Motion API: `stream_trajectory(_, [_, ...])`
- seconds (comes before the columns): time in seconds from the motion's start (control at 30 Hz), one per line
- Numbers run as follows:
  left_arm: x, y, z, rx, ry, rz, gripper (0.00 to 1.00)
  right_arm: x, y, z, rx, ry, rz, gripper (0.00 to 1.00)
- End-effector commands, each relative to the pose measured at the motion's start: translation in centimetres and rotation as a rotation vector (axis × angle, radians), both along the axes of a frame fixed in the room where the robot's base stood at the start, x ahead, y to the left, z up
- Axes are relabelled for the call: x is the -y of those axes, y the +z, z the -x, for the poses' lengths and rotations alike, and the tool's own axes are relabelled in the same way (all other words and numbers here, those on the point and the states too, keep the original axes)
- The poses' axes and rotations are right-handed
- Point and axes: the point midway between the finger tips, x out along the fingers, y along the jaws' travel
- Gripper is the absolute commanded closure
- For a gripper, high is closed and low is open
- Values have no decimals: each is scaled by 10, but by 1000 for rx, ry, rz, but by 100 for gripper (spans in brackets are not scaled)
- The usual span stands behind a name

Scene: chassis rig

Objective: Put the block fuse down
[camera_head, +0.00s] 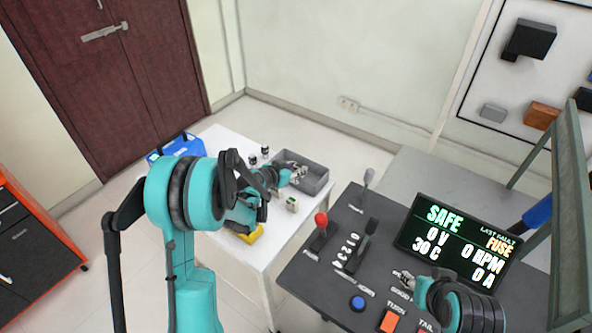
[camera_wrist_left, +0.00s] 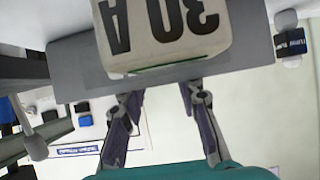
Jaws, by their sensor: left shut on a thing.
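The block fuse (camera_wrist_left: 165,35) is a pale block marked 30A, large and upside down at the top of the left wrist view. My left gripper (camera_wrist_left: 160,95) is shut on it; the block hides where the fingertips meet it.
The white table (camera_head: 262,248) carries the grey bin (camera_head: 314,180), small dark-and-white jars (camera_head: 265,151) and a yellow item (camera_head: 250,235). A blue case (camera_head: 170,147) is at its far left. The dark console (camera_head: 320,275) has levers, buttons and a screen (camera_head: 455,243) reading SAFE.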

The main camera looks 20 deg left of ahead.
Motion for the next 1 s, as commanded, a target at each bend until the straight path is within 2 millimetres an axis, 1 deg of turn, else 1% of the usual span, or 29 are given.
stream_trajectory(0.17, [0,-3,0,0,0,0,96,0,-3,0,0,0,0,60])
stream_trajectory(0.2, [0,-3,0,0,0,0,63,0,-3,0,0,0,0,60])
stream_trajectory(0.27, [0,-2,0,0,0,0,48,0,-2,0,0,0,0,60])
stream_trajectory(0.57, [0,-2,0,0,0,0,48,0,-2,0,0,0,0,60])
stream_trajectory(0.67, [0,3,1,0,0,0,48,0,3,0,0,0,0,60])
stream_trajectory(0.77, [-5,11,13,0,1,0,48,0,7,0,0,0,0,60])
stream_trajectory(1.0, [-22,37,58,0,3,1,48,0,24,0,0,0,0,60])
